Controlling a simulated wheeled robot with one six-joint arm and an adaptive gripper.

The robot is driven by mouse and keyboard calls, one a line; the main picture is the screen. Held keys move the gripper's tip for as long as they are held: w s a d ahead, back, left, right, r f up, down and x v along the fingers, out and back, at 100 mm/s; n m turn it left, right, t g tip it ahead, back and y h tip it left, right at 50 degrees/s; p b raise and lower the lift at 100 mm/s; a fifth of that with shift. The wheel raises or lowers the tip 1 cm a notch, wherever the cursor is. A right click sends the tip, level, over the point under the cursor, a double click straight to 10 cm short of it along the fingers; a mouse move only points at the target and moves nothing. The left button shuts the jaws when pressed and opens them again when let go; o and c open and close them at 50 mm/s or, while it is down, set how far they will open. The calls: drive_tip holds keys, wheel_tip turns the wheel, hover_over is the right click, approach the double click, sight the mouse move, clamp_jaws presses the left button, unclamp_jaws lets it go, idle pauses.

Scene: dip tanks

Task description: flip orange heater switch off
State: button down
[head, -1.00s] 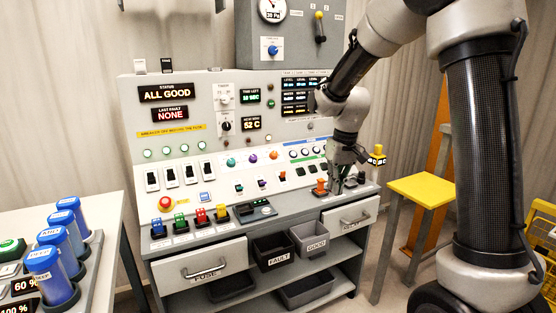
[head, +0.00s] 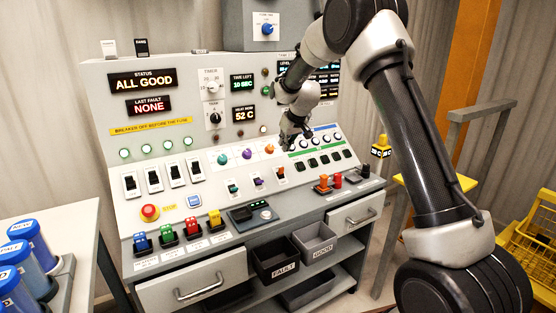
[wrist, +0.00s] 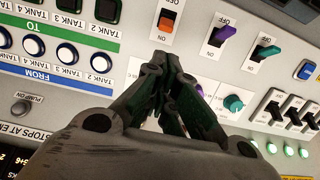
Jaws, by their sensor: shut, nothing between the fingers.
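The orange heater switch (head: 281,172) is at the right end of a row of three coloured switches on the sloped panel. In the wrist view the orange switch (wrist: 167,22) shows just past my fingertips, with OFF above it and ON below, upside down. I cannot tell its lever position. The purple switch (wrist: 222,35) and teal switch (wrist: 264,51) stand beside it. My gripper (head: 286,143) is shut and empty, above the panel near the orange knob (head: 270,148). In the wrist view my gripper (wrist: 160,62) is apart from the orange switch.
The purple knob (wrist: 196,90) and teal knob (wrist: 233,103) are beside my fingers. A red emergency button (head: 150,212) and coloured blocks (head: 190,229) are lower. Small FROM and TO buttons (head: 318,160) lie right of the gripper.

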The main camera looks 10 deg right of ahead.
sight(281, 171)
drive_tip(key=x, duration=1)
drive_tip(key=shift+s+d+t, duration=0.15)
drive_tip(key=shift+s+t, duration=0.35)
drive_tip(key=shift+t, duration=0.1)
idle(0.4)
